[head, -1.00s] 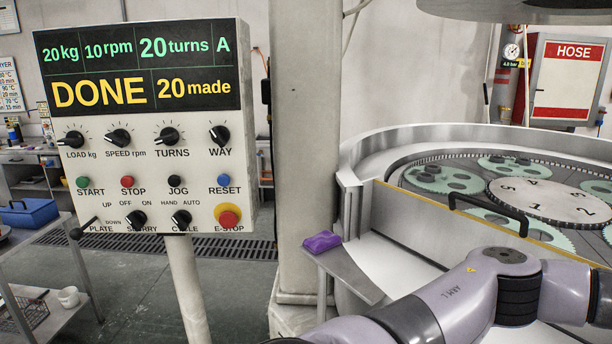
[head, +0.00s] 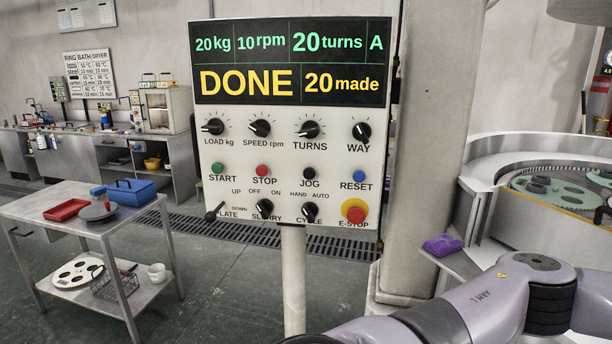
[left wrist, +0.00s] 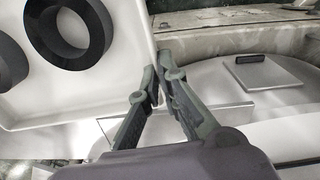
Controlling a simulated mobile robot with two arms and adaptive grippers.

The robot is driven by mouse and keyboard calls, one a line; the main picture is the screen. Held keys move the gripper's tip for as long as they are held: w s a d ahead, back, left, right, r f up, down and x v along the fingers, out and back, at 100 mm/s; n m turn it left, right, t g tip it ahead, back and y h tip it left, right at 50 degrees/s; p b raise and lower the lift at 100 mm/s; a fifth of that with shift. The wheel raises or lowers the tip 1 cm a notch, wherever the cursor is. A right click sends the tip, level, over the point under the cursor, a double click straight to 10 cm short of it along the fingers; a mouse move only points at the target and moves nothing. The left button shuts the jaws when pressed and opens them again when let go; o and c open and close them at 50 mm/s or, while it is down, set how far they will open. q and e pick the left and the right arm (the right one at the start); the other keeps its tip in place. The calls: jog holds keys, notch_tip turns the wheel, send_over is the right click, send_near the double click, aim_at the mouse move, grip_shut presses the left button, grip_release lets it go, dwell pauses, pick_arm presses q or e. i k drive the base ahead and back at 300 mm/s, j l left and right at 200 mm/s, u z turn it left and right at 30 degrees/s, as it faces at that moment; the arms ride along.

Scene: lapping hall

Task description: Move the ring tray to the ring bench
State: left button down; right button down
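In the left wrist view a white tray (left wrist: 128,60), the ring tray, fills the upper left with two dark thick rings (left wrist: 100,30) lying in it. My left gripper (left wrist: 159,80) has its fingertips close together at the tray's near right edge and appears shut on that edge. Part of the tray is cut off by the picture edge. The head view shows neither the tray nor either gripper. A long grey bench (head: 102,150) stands along the back wall, under a sign about ring, bath and dryer; I cannot tell whether it is the ring bench.
A control panel (head: 290,185) on a post stands ahead, reading DONE. A metal cart (head: 50,210) at left carries a red tray (head: 66,209) and a blue box (head: 132,192). The lapping machine (head: 500,200) and a purple cloth (head: 441,245) are at right. Open floor lies between cart and panel.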

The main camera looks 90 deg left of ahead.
aim_at(45, 200)
jog(key=u, duration=4.6)
jog(key=i+l+u, duration=0.1)
jog(key=i, duration=0.4)
jog(key=i+l+u, duration=0.15)
jog(key=i, duration=0.3)
jog(key=i+l, duration=0.1)
jog(key=i, duration=1.5)
jog(key=i+l, duration=0.1)
jog(key=i, duration=1.55)
